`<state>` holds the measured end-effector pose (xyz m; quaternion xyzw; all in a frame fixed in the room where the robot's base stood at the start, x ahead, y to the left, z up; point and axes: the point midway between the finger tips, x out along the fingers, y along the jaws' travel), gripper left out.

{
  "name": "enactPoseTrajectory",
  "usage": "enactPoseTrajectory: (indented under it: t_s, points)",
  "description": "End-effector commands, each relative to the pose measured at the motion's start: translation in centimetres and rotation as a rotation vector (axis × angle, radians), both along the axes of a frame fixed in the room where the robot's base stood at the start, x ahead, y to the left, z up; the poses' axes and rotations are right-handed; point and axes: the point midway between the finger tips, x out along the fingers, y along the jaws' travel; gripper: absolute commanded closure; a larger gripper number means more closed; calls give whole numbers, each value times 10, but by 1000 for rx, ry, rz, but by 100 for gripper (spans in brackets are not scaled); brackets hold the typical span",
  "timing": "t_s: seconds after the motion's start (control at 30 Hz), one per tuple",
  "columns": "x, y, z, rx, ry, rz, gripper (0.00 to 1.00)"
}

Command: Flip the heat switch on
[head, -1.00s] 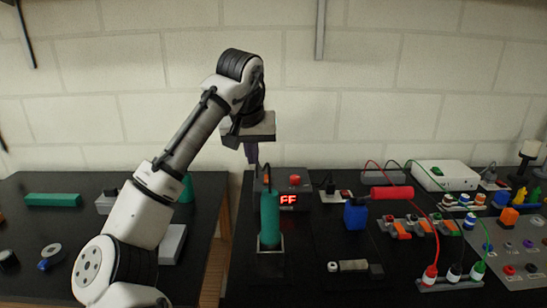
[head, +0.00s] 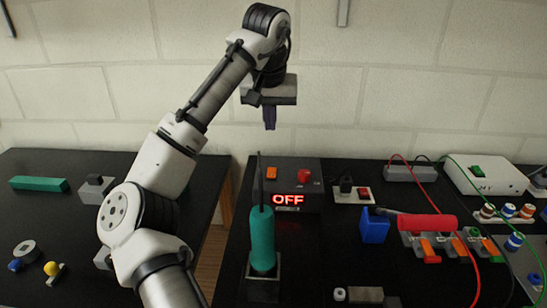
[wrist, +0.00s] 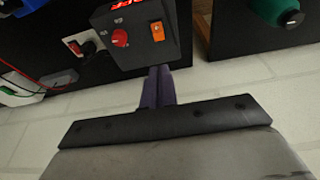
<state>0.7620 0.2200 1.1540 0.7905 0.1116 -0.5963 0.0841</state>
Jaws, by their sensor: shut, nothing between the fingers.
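A dark control box (head: 312,170) stands near the wall with a lit red display (head: 288,200) reading OFF and a red knob (head: 304,175). In the wrist view, the box (wrist: 137,50) carries a red knob (wrist: 120,37) and an orange rocker switch (wrist: 157,31), which looks like the heat switch. My gripper (head: 269,127) is shut and empty above the back of the box. In the wrist view its purple fingers (wrist: 158,70) point toward the box near the orange switch, apart from it.
A green-handled tool (head: 262,240) stands upright in a holder in front of the box, its thin tip rising beside the display. A black plug in a socket plate (head: 364,194), a blue container (head: 374,227) and a red cylinder (head: 428,225) lie to the right. A gap separates the two tables.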

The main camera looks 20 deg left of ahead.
Motion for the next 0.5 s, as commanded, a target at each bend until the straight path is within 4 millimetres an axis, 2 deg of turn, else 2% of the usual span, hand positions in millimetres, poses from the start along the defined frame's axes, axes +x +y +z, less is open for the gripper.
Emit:
enactPoseTrajectory:
  t_s: [0.27, 0.37, 0.5]
  points:
    - [1, 0, -4, -1, 0, 0, 100]
    - [4, 1, -13, -3, 1, -2, 100]
    - [10, 2, -35, -4, 2, -2, 100]
